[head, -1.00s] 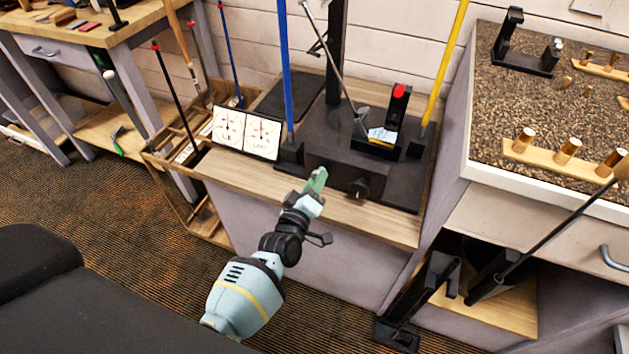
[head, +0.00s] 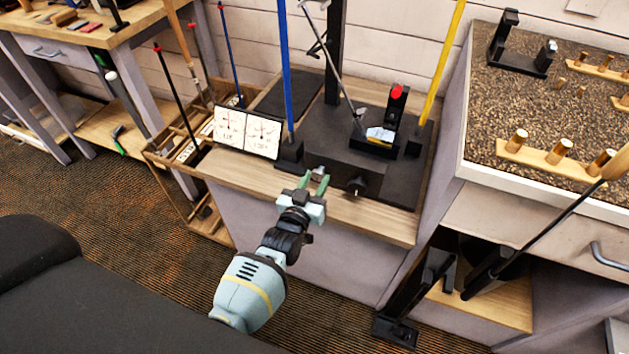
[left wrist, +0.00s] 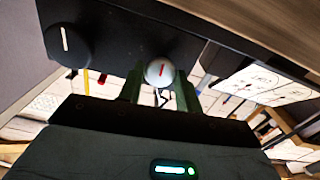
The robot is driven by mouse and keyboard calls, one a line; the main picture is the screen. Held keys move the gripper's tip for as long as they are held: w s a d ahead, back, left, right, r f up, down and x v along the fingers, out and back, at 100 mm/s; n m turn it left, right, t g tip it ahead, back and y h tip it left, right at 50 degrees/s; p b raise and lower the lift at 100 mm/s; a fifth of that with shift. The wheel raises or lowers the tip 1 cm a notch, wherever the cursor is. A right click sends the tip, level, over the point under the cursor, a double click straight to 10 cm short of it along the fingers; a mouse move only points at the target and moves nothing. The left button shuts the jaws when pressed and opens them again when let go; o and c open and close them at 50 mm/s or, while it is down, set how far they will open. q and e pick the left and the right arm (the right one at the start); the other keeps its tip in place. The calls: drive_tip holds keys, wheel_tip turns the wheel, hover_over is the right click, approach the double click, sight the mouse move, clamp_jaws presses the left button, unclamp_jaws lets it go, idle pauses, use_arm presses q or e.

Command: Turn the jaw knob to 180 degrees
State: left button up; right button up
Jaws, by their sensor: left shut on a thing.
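A black machine block (head: 345,160) stands on the wooden bench top, with knobs on its front face. My left gripper (head: 314,180) is at this front face. In the left wrist view its two green fingers are on either side of a pale round knob (left wrist: 159,72) with a short red mark, and they are shut on it. The mark is close to upright in that view, slightly tilted. A larger black knob (head: 356,186) sits to the right of the gripper; in the left wrist view this black knob (left wrist: 67,45) shows a near-upright white line. My right gripper is out of view.
Two white dial cards (head: 247,133) stand left of the machine. A blue shaft (head: 285,70) and a yellow shaft (head: 443,70) rise beside it. A cabinet with a gravelly top (head: 480,120) stands at right. The floor in front is clear.

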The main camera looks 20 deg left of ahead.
use_arm(q)
drive_tip(key=shift+m, duration=0.6)
drive_tip(key=o, duration=1)
drive_tip(key=s+p, duration=0.1)
drive_tip(key=s, duration=0.6)
drive_tip(key=shift+s+a, duration=0.1)
drive_tip(key=shift+s, duration=0.3)
